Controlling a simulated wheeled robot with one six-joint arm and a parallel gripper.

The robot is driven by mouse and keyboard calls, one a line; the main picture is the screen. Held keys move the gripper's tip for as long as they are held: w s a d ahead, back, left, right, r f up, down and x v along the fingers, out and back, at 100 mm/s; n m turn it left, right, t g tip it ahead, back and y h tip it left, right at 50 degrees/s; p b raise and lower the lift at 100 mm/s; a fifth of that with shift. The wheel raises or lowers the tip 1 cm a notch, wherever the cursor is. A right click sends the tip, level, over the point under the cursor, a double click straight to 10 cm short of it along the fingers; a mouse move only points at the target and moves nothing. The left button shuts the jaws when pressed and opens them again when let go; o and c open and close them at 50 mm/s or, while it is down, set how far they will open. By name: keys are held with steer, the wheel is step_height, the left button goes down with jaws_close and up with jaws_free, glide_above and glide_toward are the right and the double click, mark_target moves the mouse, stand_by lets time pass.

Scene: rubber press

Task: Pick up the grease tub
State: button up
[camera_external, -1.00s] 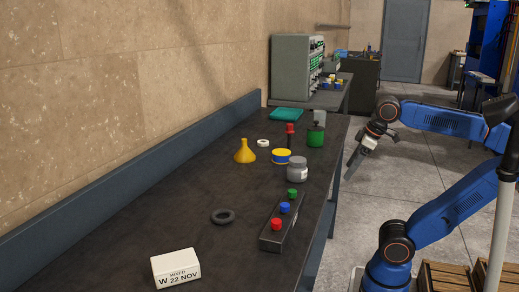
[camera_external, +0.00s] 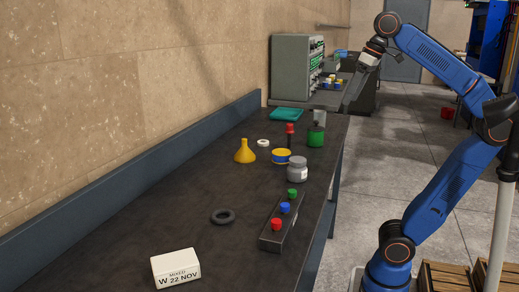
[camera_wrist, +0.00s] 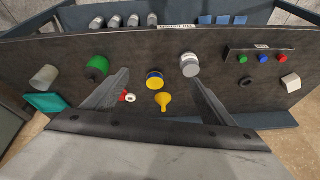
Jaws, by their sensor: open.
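Two tub-like containers stand on the dark bench, and I cannot read a label to tell which is the grease tub. One is a grey lidded jar (camera_external: 298,170), which also shows in the wrist view (camera_wrist: 189,66). The other is a low yellow-topped tin with a blue band (camera_external: 281,157), seen between my fingers in the wrist view (camera_wrist: 154,83). My gripper (camera_external: 350,97) is raised near the bench's far right edge, apart from both. Its fingers are spread and empty in the wrist view (camera_wrist: 160,78).
A green can (camera_external: 316,136), a red-topped bottle (camera_external: 290,135), a yellow funnel (camera_external: 244,152) and a white ring (camera_external: 263,143) stand close by. A button box (camera_external: 278,232), black ring (camera_external: 223,216) and white block (camera_external: 175,268) lie nearer. The left part of the bench is clear.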

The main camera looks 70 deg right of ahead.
steer(key=w+a+m+g, duration=0.2)
steer(key=w+a+m, duration=0.3)
steer(key=w+m, duration=0.35)
steer(key=m+g, duration=0.2)
steer(key=m, duration=0.6)
glide_above(298, 159)
steer(key=shift+n, duration=0.25)
steer(key=f, duration=1.7)
steer(key=shift+w+f, duration=0.15)
steer(key=shift+w, duration=0.05)
steer(key=shift+s+f, duration=0.15)
steer(key=shift+f, duration=2.7)
steer(key=c, duration=1.4)
